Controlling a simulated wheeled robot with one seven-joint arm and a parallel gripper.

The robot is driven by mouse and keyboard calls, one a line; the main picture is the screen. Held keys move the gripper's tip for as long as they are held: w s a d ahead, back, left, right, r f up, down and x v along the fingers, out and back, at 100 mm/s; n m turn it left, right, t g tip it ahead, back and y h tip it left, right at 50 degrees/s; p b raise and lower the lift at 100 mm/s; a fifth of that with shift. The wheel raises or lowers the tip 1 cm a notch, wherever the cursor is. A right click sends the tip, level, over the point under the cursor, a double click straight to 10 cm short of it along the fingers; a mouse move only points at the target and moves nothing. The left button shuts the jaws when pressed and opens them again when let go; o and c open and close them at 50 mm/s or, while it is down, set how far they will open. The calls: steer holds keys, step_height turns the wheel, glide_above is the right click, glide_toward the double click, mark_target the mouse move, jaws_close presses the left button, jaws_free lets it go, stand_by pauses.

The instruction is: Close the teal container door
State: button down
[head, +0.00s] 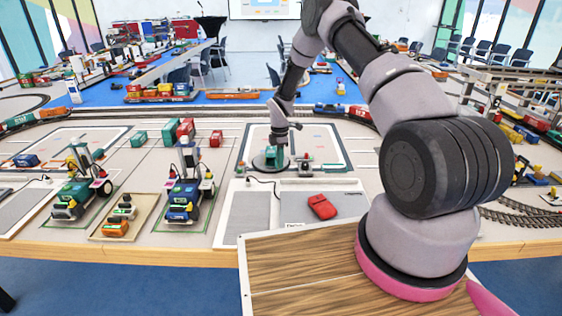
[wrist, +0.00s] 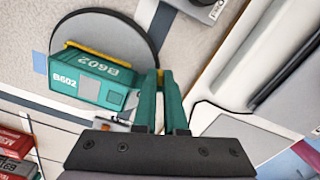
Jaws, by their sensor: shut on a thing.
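The teal container (wrist: 95,78) lies on a round grey plate (wrist: 133,28) in the wrist view, with "B602" on its faces and a yellow strip along one edge. In the head view the container (head: 271,153) stands on the plate below my wrist. My gripper (wrist: 159,88) is beside the container's right end, its fingers shut on a thin teal piece with a yellow edge, which looks like the container door. The fingers hide most of it, so I cannot tell its exact angle. In the head view the arm partly hides the fingertips.
A red pouch-like thing (head: 322,206) lies on a grey pad in front. Red and teal containers (head: 186,128) stand to the left of the plate. Toy vehicles (head: 183,200) stand at the left front. Red blocks (wrist: 14,150) show at the wrist view's lower left.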

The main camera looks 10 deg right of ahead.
steer(key=m, duration=0.2)
steer(key=a+m, duration=0.1)
steer(key=m, duration=0.2)
steer(key=shift+s+a+m, duration=0.2)
steer(key=shift+a+m, duration=0.1)
steer(key=shift+a, duration=0.05)
steer(key=m, duration=0.2)
steer(key=a+m, duration=0.1)
steer(key=m, duration=0.1)
steer(key=shift+w+a, duration=0.1)
steer(key=shift+w, duration=0.05)
steer(key=m, duration=0.2)
steer(key=a+m, duration=0.1)
steer(key=m, duration=0.1)
steer(key=w+m, duration=0.1)
steer(key=shift+a+m, duration=0.15)
steer(key=shift+m, duration=0.25)
steer(key=shift+w+a+m, duration=0.1)
steer(key=shift+w+m, duration=0.1)
steer(key=shift+m, duration=0.65)
steer(key=shift+w+a+m, duration=0.15)
steer(key=shift+w+m, duration=0.1)
steer(key=shift+m, duration=0.55)
steer(key=shift+w+a+m, duration=0.1)
steer(key=shift+w+m, duration=0.1)
steer(key=shift+m, duration=0.65)
steer(key=c, duration=1)
jaws_free()
steer(key=shift+o, duration=0.2)
